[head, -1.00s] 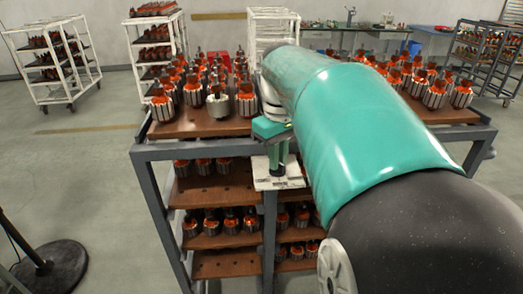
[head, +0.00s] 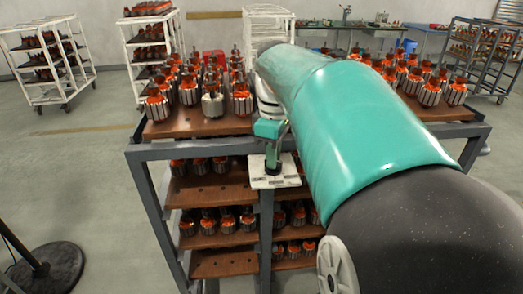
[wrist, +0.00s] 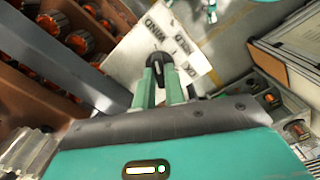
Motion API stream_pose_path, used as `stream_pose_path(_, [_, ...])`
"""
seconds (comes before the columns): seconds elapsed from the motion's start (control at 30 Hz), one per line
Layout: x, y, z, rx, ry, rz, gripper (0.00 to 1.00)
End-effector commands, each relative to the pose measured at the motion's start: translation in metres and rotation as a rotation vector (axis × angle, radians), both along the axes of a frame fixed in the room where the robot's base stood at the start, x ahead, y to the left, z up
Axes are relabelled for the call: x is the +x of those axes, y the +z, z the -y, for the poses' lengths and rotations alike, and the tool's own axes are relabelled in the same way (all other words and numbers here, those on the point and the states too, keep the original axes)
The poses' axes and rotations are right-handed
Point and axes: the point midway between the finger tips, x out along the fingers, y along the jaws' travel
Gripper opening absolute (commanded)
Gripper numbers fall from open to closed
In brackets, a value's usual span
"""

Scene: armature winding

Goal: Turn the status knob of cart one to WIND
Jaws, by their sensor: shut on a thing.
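The status knob (wrist: 158,62) is small and black. It sits on a white label plate (wrist: 203,62) on the front frame of the cart (head: 265,215). In the wrist view, WIND is printed at the plate's upper left, with other words to its right. My gripper (wrist: 161,75) is shut on the knob, one green finger on each side. The fingers partly hide the knob, and I cannot tell for certain which word it points to. In the head view my gripper (head: 273,158) is tilted over the plate (head: 290,180).
The cart's brown shelves carry many orange-and-steel armatures (head: 212,105), close behind my gripper. White carts (head: 50,62) stand at the back left, and a workbench (head: 352,28) at the back. A black round base (head: 50,270) stands on the floor at front left.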

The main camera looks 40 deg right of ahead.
Motion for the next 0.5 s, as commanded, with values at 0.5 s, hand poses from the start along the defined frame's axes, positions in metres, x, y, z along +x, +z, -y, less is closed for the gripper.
stream_pose_path(0.5, [0.0004,0.0011,0.0001,-0.002,0.000,0.002,0.34])
